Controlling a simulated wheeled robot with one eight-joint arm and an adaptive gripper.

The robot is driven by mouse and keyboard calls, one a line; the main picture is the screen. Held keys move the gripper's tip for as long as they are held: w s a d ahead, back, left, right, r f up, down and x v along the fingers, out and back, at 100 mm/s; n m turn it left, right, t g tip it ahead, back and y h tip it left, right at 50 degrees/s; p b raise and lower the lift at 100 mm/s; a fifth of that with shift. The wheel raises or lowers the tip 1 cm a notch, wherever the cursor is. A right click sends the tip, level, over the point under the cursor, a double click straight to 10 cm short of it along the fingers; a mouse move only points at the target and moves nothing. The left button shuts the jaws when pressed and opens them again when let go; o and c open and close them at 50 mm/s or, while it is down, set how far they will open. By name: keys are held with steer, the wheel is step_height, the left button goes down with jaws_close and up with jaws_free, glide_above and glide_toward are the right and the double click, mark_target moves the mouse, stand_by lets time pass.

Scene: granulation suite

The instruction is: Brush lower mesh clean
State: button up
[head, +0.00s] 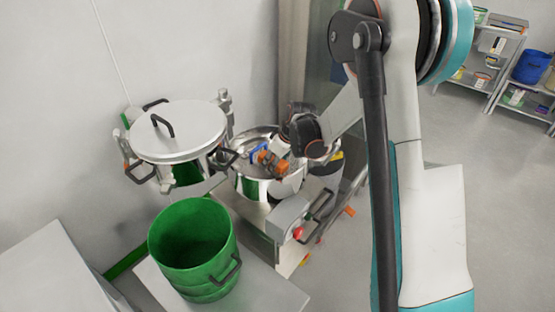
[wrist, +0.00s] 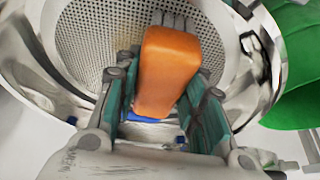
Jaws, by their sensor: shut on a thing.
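My gripper (wrist: 162,100) is shut on an orange brush (wrist: 168,65), one finger on each side of it. The grey end of the brush lies over the perforated lower mesh (wrist: 92,42) in the wrist view; whether it touches the mesh, I cannot tell. The mesh forms the floor of a shiny steel bowl (wrist: 38,60). In the head view, the gripper (head: 279,166) and the orange brush (head: 268,161) are at the steel bowl (head: 250,190). The mesh is hidden there. Any residue on it is too small to make out.
A steel vessel with a closed lid (head: 190,135) stands left of the bowl. An open green bucket (head: 192,270) stands on a grey surface in front. A control box with a red button (head: 297,233) is close by. Shelves (head: 505,60) stand far right beyond clear floor.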

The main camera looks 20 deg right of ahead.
steer(key=shift+s+a, duration=0.35)
steer(key=shift+a, duration=0.25)
steer(key=shift+w+a, duration=0.35)
steer(key=shift+w, duration=0.2)
steer(key=shift+w+d, duration=1)
steer(key=shift+d, duration=0.45)
steer(key=shift+w+d, duration=0.95)
steer(key=shift+d, duration=0.5)
steer(key=shift+w+d, duration=1)
steer(key=shift+d, duration=0.45)
steer(key=shift+s+a, duration=0.95)
steer(key=shift+a, duration=0.5)
steer(key=shift+s+a, duration=1)
steer(key=shift+a, duration=0.5)
steer(key=shift+s+a, duration=0.95)
steer(key=shift+a, duration=0.5)
steer(key=shift+r, duration=0.1)
steer(key=shift+r+p, duration=1.9)
steer(key=shift+r, duration=1.05)
